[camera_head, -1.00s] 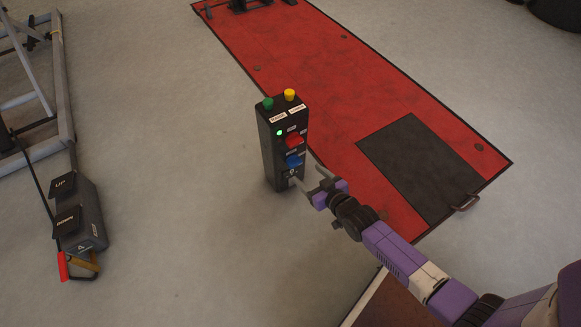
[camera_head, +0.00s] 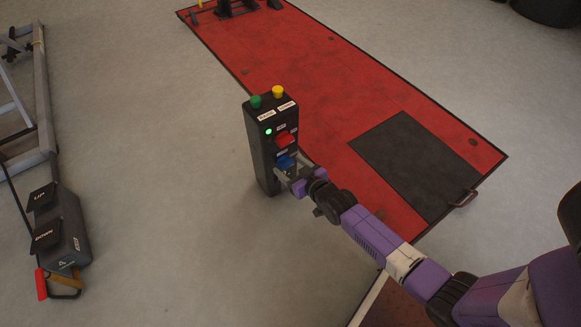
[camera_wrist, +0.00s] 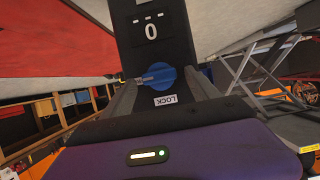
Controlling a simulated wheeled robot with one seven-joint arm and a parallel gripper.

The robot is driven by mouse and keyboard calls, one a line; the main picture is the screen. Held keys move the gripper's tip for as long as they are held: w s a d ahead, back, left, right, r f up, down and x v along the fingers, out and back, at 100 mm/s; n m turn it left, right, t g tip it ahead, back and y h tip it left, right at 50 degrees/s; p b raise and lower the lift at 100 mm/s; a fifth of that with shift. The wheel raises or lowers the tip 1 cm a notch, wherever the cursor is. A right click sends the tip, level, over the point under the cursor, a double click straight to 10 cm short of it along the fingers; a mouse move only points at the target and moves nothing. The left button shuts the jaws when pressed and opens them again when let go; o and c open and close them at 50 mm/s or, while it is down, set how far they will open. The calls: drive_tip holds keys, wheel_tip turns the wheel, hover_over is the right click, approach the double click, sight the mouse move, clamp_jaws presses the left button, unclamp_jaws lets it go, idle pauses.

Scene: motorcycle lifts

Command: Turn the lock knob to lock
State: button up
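The black control post (camera_head: 258,150) stands upright beside the red lift platform. Its blue lock knob (camera_head: 285,162) is low on the front face, below a red knob (camera_head: 285,139). In the wrist view the blue knob (camera_wrist: 158,76) has its grey pointer toward the left, and an upside-down LOCK label (camera_wrist: 165,100) sits just below it. My gripper (camera_head: 283,176) is at the post's face. In the wrist view my gripper (camera_wrist: 158,84) is open, with one finger on each side of the blue knob. I cannot tell whether either finger touches it.
The red platform (camera_head: 340,90) with a dark plate (camera_head: 405,165) lies behind and right. A grey UP/DOWN control box (camera_head: 62,230) and a metal frame (camera_head: 40,90) are at the left. The floor between is clear.

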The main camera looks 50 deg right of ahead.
drive_tip(key=c, duration=1.3)
